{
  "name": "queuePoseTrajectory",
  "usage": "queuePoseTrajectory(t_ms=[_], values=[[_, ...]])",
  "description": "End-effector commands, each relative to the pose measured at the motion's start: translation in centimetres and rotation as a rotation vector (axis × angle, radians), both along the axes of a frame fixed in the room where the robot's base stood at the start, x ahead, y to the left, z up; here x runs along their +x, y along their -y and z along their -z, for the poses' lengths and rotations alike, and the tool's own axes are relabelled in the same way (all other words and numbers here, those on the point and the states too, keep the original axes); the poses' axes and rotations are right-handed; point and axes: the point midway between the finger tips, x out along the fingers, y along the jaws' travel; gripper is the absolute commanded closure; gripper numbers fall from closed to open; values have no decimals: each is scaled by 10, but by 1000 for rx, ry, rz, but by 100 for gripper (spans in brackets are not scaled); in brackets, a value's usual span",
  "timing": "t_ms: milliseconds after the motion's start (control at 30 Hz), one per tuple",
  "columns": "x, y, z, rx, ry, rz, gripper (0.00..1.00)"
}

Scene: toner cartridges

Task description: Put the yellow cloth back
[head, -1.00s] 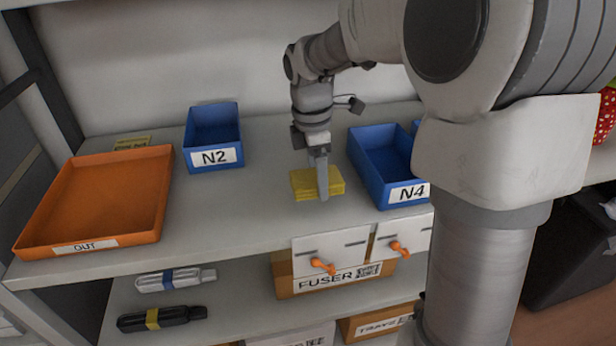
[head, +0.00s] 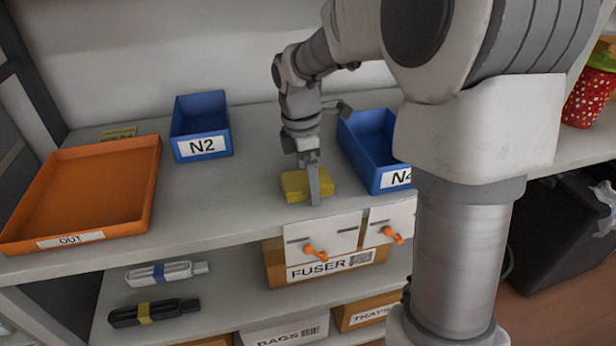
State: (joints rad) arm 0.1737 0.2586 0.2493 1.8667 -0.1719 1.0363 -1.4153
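The yellow cloth (head: 294,187) is a small folded block on the upper shelf, between the blue N2 bin and the blue N4 bin, near the shelf's front edge. My gripper (head: 314,190) points down at it, with a grey finger in front of the cloth's near side. The finger overlaps the cloth in the picture. The other finger is hidden, so I cannot tell whether the gripper is open or closed on the cloth, or whether the cloth is lifted slightly.
The orange OUT tray (head: 150,205) stands at the left, with the N2 bin (head: 203,146) behind and the N4 bin (head: 388,181) at the right. Toner cartridges (head: 155,312) and a FUSER box (head: 330,268) lie below.

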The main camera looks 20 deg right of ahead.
Motion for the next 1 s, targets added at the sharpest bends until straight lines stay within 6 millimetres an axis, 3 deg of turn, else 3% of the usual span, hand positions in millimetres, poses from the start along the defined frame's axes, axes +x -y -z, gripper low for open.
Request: queuePoseTrajectory(t_ms=[167, 500, 667, 867, 1000], values=[[0, 0, -10, 0, 1, 0, 0], [1, -5, -66, 0, 2, 0, 0], [-1, -6, -79, -1, 5, 8, 0], [-23, -6, -96, -5, 69, 157, 0], [-53, -5, -113, 8, 154, 366, 0]])
